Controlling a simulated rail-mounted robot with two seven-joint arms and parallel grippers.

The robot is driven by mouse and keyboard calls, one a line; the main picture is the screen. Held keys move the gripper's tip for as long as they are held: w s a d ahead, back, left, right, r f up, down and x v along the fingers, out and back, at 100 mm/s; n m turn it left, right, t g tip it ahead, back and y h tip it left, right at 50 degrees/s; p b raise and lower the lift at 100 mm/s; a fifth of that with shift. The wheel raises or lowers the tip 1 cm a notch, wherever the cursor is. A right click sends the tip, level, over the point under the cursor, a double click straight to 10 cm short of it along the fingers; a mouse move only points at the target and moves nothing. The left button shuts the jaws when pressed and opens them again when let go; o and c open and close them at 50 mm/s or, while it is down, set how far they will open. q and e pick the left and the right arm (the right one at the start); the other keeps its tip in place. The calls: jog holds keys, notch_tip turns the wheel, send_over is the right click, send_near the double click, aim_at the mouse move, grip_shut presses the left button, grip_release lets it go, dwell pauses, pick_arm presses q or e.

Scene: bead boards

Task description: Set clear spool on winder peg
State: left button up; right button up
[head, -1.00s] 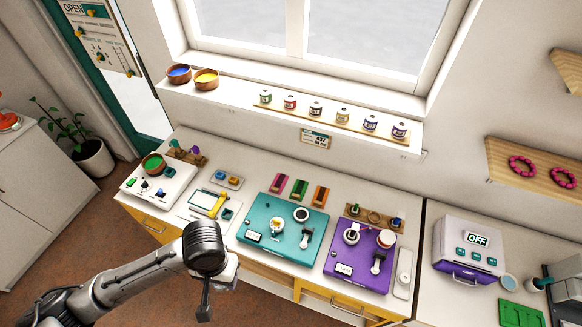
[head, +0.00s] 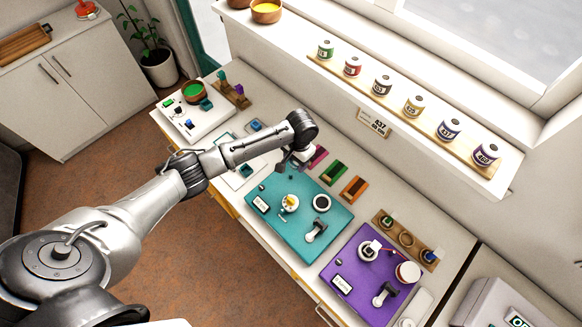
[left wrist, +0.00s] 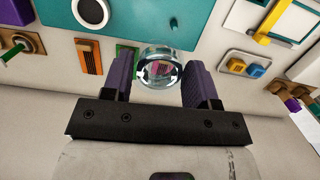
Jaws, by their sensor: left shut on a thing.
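The clear spool (left wrist: 160,70) is a short transparent cylinder between the two purple fingertips of my left gripper (left wrist: 160,85) in the left wrist view. The gripper is shut on it, and a pink block shows through it. In the head view, my left gripper (head: 292,160) is above the back left corner of the teal board (head: 270,211), and the spool is too small to make out. I cannot tell which part is the winder peg. My right gripper is out of view.
Green (head: 333,173) and orange (head: 354,188) blocks lie behind the teal board. The purple board (head: 350,285) stands to its right, with a wooden rack (head: 417,246) behind.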

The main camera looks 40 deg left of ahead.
pick_arm(q)
jog(key=b, duration=0.2)
send_over(290, 175)
notch_tip(290, 175, down, 7)
jog(key=shift+w+r, duration=0.1)
notch_tip(290, 175, down, 6)
jog(key=b, duration=0.6)
jog(key=shift+r, duration=0.15)
jog(key=shift+f, duration=0.2)
jog(key=shift+f+b, duration=0.4)
jog(key=shift+f, duration=0.15)
jog(key=shift+f, duration=0.35)
jog(key=shift+f+b, duration=0.45)
jog(key=shift+f, duration=0.3)
